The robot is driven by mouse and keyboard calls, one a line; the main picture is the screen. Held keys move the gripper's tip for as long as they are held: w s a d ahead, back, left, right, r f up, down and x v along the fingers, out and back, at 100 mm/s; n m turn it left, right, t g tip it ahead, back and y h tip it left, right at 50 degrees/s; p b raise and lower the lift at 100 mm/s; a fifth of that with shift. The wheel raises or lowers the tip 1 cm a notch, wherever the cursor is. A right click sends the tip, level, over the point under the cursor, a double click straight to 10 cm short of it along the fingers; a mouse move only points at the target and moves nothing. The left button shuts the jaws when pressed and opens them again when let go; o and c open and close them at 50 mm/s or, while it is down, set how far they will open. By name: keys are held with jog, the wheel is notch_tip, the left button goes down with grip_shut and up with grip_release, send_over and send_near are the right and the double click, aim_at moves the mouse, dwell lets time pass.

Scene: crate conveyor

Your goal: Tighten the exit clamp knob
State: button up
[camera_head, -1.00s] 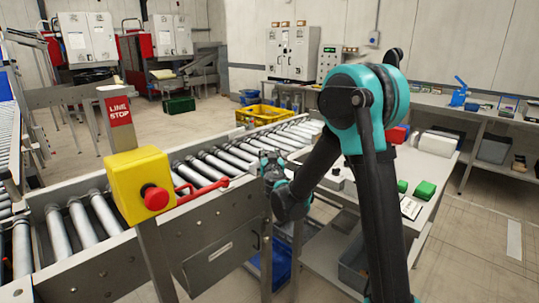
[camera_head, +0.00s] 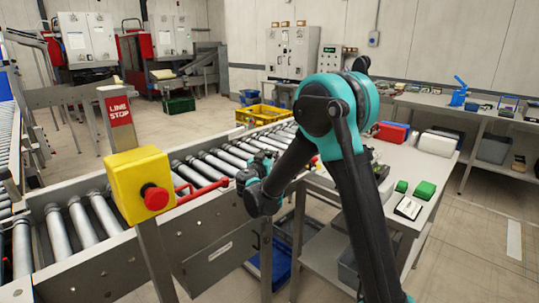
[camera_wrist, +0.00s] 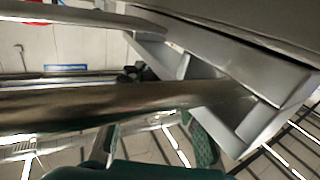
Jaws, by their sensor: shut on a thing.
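My gripper (camera_head: 262,160) is low at the conveyor's near side rail, beside the rollers. In the wrist view its teal-green fingers (camera_wrist: 155,142) reach up from the bottom edge, set apart. No knob can be picked out for sure in the head view.
The roller conveyor (camera_head: 115,256) runs from the lower left to the middle. A yellow stop box (camera_head: 140,185) on a post and a red handle (camera_head: 203,187) stand left of the gripper. A bench (camera_head: 400,180) with small items is at right. Grey angled metal (camera_wrist: 215,95) is close in the wrist view.

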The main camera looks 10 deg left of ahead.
dwell(0.3)
jog(key=o, duration=1.2)
jog(key=shift+s, duration=0.1)
jog(key=s, duration=0.4)
jog(key=s+a, duration=0.1)
jog(key=s, duration=0.2)
jog(key=s+a, duration=0.1)
jog(key=s, duration=0.3)
jog(key=shift+s+a, duration=0.25)
jog(key=shift+s, duration=0.05)
